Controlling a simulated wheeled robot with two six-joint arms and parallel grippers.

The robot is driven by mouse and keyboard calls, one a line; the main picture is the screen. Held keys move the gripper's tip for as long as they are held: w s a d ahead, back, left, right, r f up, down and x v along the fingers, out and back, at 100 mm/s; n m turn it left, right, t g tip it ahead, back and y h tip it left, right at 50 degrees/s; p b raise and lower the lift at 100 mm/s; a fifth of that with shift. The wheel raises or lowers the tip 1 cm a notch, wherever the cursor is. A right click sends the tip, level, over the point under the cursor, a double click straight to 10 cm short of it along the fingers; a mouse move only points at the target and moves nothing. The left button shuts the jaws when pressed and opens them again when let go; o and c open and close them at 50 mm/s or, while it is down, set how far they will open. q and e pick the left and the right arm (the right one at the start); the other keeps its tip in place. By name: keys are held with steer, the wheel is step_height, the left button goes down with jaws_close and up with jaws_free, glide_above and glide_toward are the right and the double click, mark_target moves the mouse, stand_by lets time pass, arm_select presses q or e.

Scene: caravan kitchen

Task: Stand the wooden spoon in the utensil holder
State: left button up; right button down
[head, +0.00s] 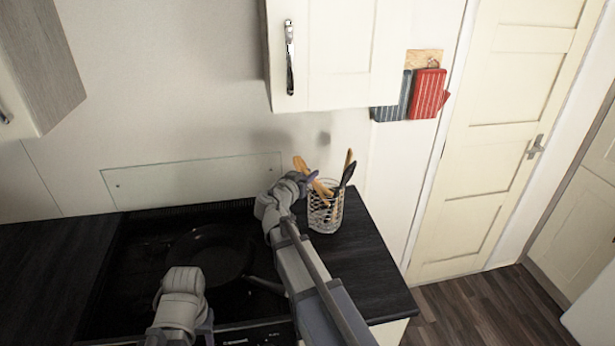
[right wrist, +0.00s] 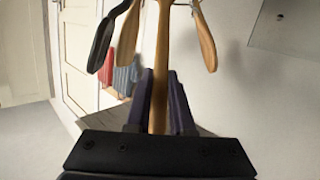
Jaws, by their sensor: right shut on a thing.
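The utensil holder (head: 326,217) is a clear, patterned cup standing upright on the dark counter, right of the hob. A light wooden utensil and a black one (head: 348,172) lean in it. My right gripper (head: 311,180) is at the holder's upper left side, shut on the wooden spoon (head: 301,165). In the right wrist view the spoon's pale shaft (right wrist: 160,75) runs between the fingers, with the black utensil (right wrist: 105,40) and another wooden one (right wrist: 205,40) on either side. The spoon's far end is hidden. My left arm is at the bottom left; its fingertips cannot be made out.
A dark pan (head: 210,252) sits on the hob left of my right forearm. A white wall cupboard (head: 335,50) hangs above the holder. Red and blue cloths (head: 427,94) hang on the wall to the right. The counter (head: 372,265) right of my forearm is clear.

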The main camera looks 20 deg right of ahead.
steer(key=shift+f, duration=0.15)
steer(key=c, duration=0.7)
jaws_free()
steer(key=p+v, duration=0.1)
steer(key=v, duration=0.6)
steer(key=shift+s+a, duration=0.2)
steer(key=shift+a, duration=0.05)
stand_by(0.5)
